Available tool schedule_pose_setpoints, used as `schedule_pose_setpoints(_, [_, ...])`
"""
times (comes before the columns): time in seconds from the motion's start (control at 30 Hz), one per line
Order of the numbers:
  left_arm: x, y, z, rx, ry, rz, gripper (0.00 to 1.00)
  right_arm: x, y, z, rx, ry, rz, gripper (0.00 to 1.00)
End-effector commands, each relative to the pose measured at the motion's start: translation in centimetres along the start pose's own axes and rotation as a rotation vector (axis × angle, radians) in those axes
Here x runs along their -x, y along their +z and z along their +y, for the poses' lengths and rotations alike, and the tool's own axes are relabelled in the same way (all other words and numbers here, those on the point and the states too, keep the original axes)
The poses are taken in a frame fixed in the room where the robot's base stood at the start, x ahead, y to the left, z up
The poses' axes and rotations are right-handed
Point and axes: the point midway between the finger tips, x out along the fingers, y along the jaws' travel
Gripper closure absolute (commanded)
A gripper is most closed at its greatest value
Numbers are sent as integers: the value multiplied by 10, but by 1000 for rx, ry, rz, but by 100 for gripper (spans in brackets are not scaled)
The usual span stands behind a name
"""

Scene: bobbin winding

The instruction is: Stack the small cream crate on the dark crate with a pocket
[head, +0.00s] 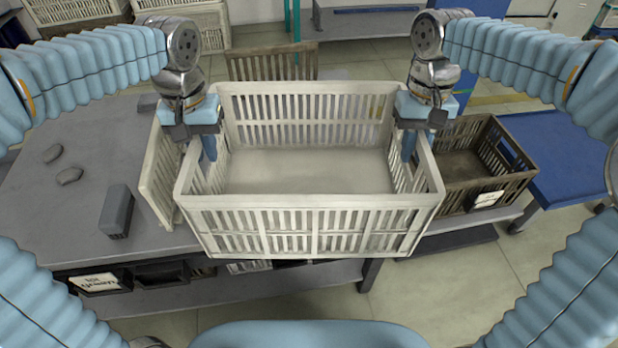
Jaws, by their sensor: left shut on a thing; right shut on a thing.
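A cream slatted crate (312,205) is held level in front of me, open side up and empty. My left gripper (208,148) is shut on its left end wall, and my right gripper (409,146) is shut on its right end wall. The crate appears raised above the grey table. The dark crate (455,195) with a white card in a pocket on its near side stands to the right on a low support. It is open and looks empty. The held crate and my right gripper hide part of its left side.
Another cream slatted crate (162,178) is partly hidden left of the held one. The grey table (60,215) bears a dark grey block (117,212) and two flat stones (70,176). A brown slatted crate (272,63) stands behind. A blue table (570,150) is at right.

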Motion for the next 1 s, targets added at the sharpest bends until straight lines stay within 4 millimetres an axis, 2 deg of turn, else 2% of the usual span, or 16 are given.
schedule_pose_setpoints(0.33, [7, 0, 0, 0, 1, 2, 100, 6, 1, 0, 0, 0, 1, 100])
schedule_pose_setpoints(0.73, [45, 0, 0, 0, 1, 2, 100, 45, 7, 0, 0, 0, 1, 100])
schedule_pose_setpoints(1.0, [51, 0, 0, 0, 0, 1, 100, 51, 8, 0, 0, 0, 1, 100])
